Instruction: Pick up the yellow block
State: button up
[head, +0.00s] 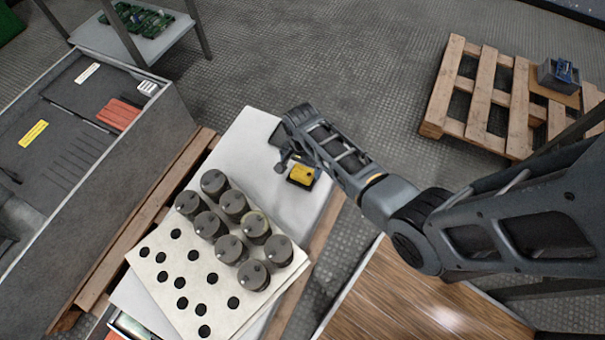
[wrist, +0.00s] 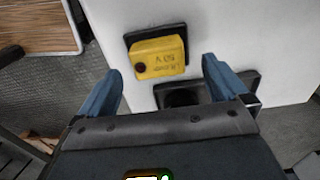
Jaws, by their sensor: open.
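The yellow block (head: 301,174) sits on a dark base on the white tabletop (head: 243,137), behind the group of grey cylinders. In the wrist view the yellow block (wrist: 158,58) shows dark lettering and a dark round spot, with its dark base (wrist: 157,36) behind it. My gripper (head: 285,158) is beside the block in the head view, to its upper left. In the wrist view my gripper (wrist: 163,88) has its two blue fingers spread wide and apart from the block, which appears ahead between them. Nothing is between the fingertips.
Several grey cylinders (head: 232,204) stand on a cream board with holes (head: 150,297), near the block. A second dark piece (wrist: 182,95) lies beside the block. A large grey cabinet (head: 150,135) stands left; a wooden pallet (head: 484,90) lies on the floor at right.

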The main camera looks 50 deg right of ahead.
aim_at(302, 172)
notch_tip(302, 172, down, 4)
jog(key=shift+s+f+b, duration=0.1)
jog(key=shift+f+b, duration=0.1)
jog(key=shift+b, duration=0.2)
jog(key=c, duration=1.1)
jog(key=shift+c, duration=0.2)
jog(key=shift+r, duration=0.1)
jog(key=shift+r, duration=0.55)
notch_tip(302, 172, up, 3)
jog(key=shift+f+p, duration=0.1)
jog(key=shift+p, duration=0.45)
jog(key=s+d+r+p, duration=0.1)
jog(key=s+d+r, duration=0.5)
jog(key=s, duration=0.3)
jog(key=shift+s+d+r, duration=0.3)
jog(key=shift+r, duration=0.2)
